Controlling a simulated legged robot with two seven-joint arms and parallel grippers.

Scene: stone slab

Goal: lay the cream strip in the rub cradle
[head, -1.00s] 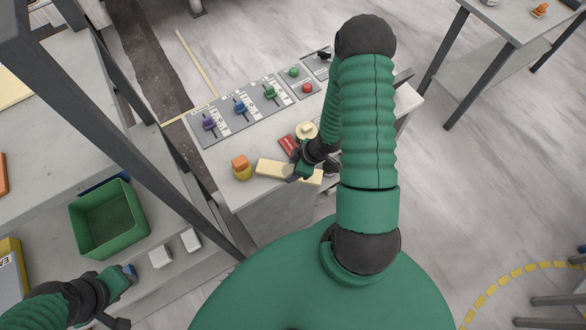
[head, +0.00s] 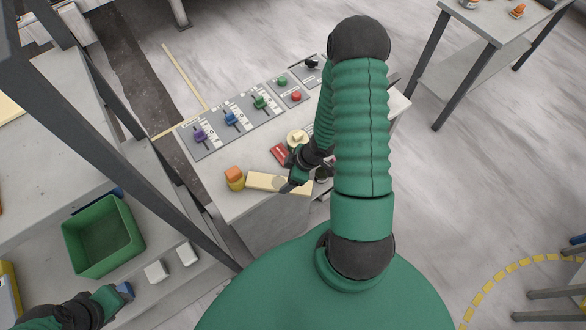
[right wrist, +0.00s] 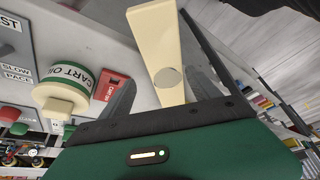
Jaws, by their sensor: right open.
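The cream strip (head: 264,181) is a long flat bar lying near the front edge of the grey console top. My right gripper (head: 287,186) is open over the right part of the strip. In the right wrist view the strip (right wrist: 155,35) runs between the two spread fingers (right wrist: 165,95), with a grey round spot on it near them; contact cannot be told. My left gripper (head: 120,293) is at the lower left beside a small blue piece; whether it holds this cannot be told. I cannot identify the rub cradle in these views.
On the console stand an orange-and-yellow piece (head: 234,178), a red labelled block (head: 279,154) and a cream-topped round can (head: 297,137). Behind them is a panel (head: 232,121) with coloured levers and buttons. A green bin (head: 103,238) and white blocks (head: 156,271) sit on the left shelf.

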